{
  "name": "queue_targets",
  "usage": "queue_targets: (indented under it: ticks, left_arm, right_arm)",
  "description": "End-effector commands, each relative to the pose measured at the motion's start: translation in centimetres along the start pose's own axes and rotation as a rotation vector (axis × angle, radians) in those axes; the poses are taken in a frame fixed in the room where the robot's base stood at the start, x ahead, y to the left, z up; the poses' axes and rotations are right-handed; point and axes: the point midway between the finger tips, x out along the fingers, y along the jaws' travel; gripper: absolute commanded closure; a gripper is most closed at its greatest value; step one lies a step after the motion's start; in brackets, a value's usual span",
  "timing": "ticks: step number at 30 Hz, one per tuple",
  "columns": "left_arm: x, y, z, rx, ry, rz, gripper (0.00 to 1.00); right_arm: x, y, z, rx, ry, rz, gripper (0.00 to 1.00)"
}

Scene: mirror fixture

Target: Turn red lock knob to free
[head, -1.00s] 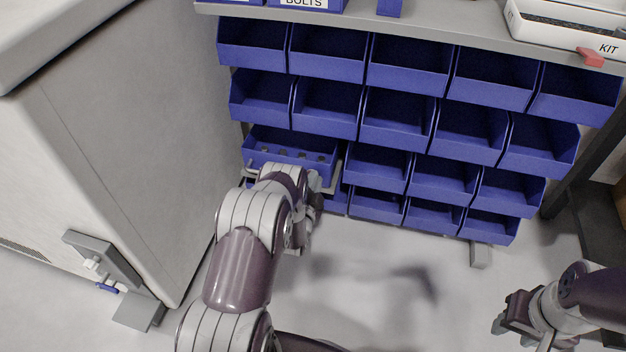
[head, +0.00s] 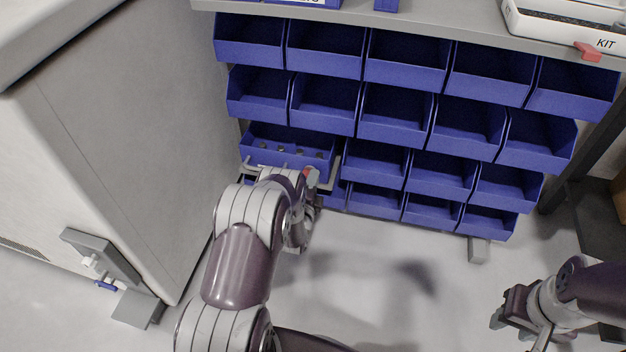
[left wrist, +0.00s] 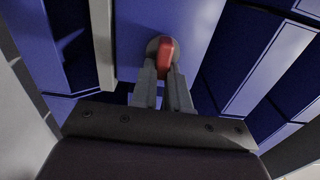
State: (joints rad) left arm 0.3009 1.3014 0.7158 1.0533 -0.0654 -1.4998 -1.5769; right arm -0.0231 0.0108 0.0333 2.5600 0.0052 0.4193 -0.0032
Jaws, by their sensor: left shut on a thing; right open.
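The red lock knob (left wrist: 165,52) sits on a round grey base on a blue bin front in the left wrist view. It stands along the picture's vertical, slightly tilted. A small red part of it shows in the head view (head: 311,174), beside my left gripper. My left gripper (left wrist: 164,76) is shut on the knob, with one grey finger on each side. In the head view my left arm hides most of the bin's front. My right gripper (head: 505,307) is open and empty at the lower right, far from the knob.
A blue bin (head: 262,152) with small parts in it sits in a grey frame (head: 335,170). Rows of empty blue bins (head: 400,70) stand behind. A large grey cabinet (head: 130,150) closes off the left. The floor right of my left arm is clear.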

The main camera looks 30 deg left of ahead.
Motion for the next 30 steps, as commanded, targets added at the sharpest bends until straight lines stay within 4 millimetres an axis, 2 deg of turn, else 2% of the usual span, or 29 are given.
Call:
queue_targets:
  ticks: [12,13,15,25,28,30]
  left_arm:
    - [0.0,0.1,0.0,0.006,0.0,0.002,1.0]
    - [0.0,0.1,0.0,0.006,0.0,0.002,0.75]
    - [0.0,0.1,0.0,0.005,0.0,0.002,0.6]
    - [-0.6,-0.1,0.0,0.004,0.0,0.002,0.6]
    - [-2.5,-0.5,0.0,0.004,-0.001,0.006,0.6]
    - [-4.4,-0.6,0.0,0.004,-0.001,0.006,0.6]
  right_arm:
    - [0.0,0.0,0.0,0.0,0.0,0.0,0.57]
    - [0.0,0.0,0.0,0.0,0.0,0.0,0.57]
    - [0.0,0.0,0.0,0.0,0.0,0.0,0.57]
    - [-0.5,0.0,-0.1,0.0,0.0,0.0,0.57]
    - [-1.8,0.0,-0.2,0.0,0.0,0.0,0.57]
    - [-2.8,0.0,-0.3,0.0,0.0,0.0,0.57]
